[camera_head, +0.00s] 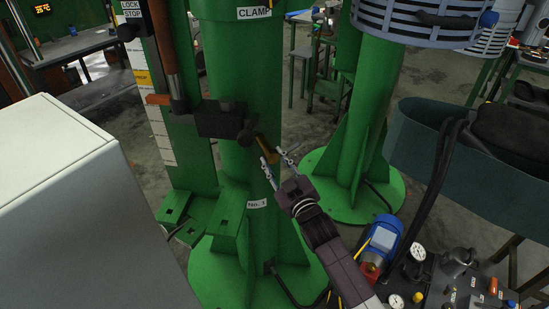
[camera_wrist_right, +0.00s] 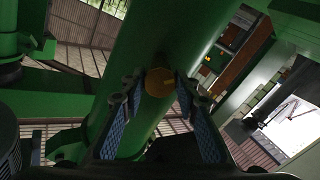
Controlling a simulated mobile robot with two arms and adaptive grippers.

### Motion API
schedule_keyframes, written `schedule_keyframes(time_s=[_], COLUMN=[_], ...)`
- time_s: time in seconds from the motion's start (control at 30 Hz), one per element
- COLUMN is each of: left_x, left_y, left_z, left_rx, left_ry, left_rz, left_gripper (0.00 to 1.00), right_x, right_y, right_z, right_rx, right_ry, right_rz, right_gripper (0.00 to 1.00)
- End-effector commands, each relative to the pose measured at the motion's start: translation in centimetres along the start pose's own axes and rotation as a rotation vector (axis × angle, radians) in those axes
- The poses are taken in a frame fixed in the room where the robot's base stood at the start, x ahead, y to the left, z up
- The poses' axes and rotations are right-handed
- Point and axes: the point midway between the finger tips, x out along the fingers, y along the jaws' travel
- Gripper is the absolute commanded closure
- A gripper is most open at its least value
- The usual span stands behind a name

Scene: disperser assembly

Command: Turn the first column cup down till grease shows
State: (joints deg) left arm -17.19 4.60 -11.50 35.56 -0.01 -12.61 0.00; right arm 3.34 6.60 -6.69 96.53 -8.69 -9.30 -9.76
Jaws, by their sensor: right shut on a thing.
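The first column cup is a small brass-coloured cup (camera_head: 267,149) on the side of the green column (camera_head: 245,110) marked "NO. 1", just below a dark clamp arm. My right gripper (camera_head: 274,161) reaches up to it from the lower right and is shut on it. In the right wrist view the cup (camera_wrist_right: 158,82) shows as a round brass end between the two blue-padded fingertips (camera_wrist_right: 160,90), with the green column behind it. No grease can be made out. My left gripper is not in view.
A dark block and bar (camera_head: 218,121) jut out just left of the cup. A pale cabinet (camera_head: 70,200) fills the lower left. A second green column (camera_head: 350,165) stands behind to the right. Gauges and a blue motor (camera_head: 381,240) sit at the lower right.

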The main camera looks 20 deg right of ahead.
Motion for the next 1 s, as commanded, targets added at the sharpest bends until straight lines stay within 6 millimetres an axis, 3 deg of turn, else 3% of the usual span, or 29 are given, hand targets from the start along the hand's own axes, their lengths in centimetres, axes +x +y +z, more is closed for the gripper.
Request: schedule_keyframes(time_s=[0.4,1.0], left_x=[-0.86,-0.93], left_y=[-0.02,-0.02], left_z=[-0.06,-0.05], left_rx=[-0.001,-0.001], left_ry=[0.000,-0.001], left_rz=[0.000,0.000], left_gripper=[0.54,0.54], right_x=[-0.06,-0.07], right_y=[-0.10,-0.19], right_z=[0.25,0.34], right_rx=[0.213,0.250], right_ry=[-0.006,-0.007], right_rz=[-0.001,-0.002], right_gripper=[0.96,0.96])
